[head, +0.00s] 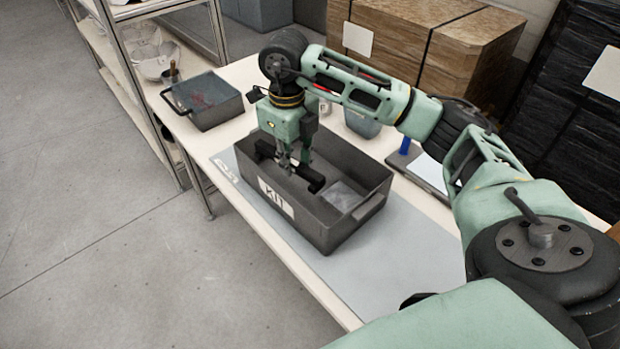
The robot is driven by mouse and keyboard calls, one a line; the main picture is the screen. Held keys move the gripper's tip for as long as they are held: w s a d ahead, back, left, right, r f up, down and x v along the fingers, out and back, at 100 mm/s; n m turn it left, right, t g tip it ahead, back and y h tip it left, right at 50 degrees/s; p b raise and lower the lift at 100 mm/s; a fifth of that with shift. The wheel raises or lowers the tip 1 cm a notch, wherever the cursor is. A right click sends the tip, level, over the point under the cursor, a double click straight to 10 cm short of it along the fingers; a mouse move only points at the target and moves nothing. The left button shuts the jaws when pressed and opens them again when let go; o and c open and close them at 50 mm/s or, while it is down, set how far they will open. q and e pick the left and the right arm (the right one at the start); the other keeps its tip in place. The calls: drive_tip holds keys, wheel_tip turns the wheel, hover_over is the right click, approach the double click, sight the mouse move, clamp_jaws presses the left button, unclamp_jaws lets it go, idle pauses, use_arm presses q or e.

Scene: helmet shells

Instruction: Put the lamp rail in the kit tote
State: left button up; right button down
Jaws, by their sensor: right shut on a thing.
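The kit tote (343,229) is a dark grey open box with a white KIT label, standing on a grey mat on the table. My right gripper (294,170) points down over the tote's left half. It is shut on the lamp rail (312,182), a black bar with raised ends. The rail is over the tote's opening, and I cannot tell whether it touches the floor of the tote. A clear flat bag (341,196) lies in the tote's right part. My left gripper is not in view.
A smaller grey bin (215,119) with a handle stands at the table's left end. Behind the tote are a grey container (361,123) and a flat device (428,172). Cardboard boxes (415,45) stand behind the table. The mat (385,272) is clear in front of the tote.

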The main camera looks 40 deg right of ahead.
drive_tip(key=shift+w+d+f+m, duration=0.1)
drive_tip(key=shift+d+f+m, duration=0.2)
drive_tip(key=shift+f+m, duration=0.5)
hover_over(295, 194)
drive_tip(key=s+a, duration=0.2)
drive_tip(key=f, duration=0.7)
drive_tip(key=shift+s+d+p, duration=0.2)
drive_tip(key=shift+p, duration=0.15)
wheel_tip(295, 194, down, 3)
drive_tip(key=shift+p, duration=0.3)
drive_tip(key=shift+f, duration=0.3)
drive_tip(key=c, duration=1.7)
unclamp_jaws()
drive_tip(key=shift+o, duration=0.2)
drive_tip(key=shift+r, duration=0.2)
drive_tip(key=shift+r, duration=0.2)
wheel_tip(295, 194, up, 12)
drive_tip(key=shift+f+b, duration=0.15)
drive_tip(key=shift+b, duration=0.95)
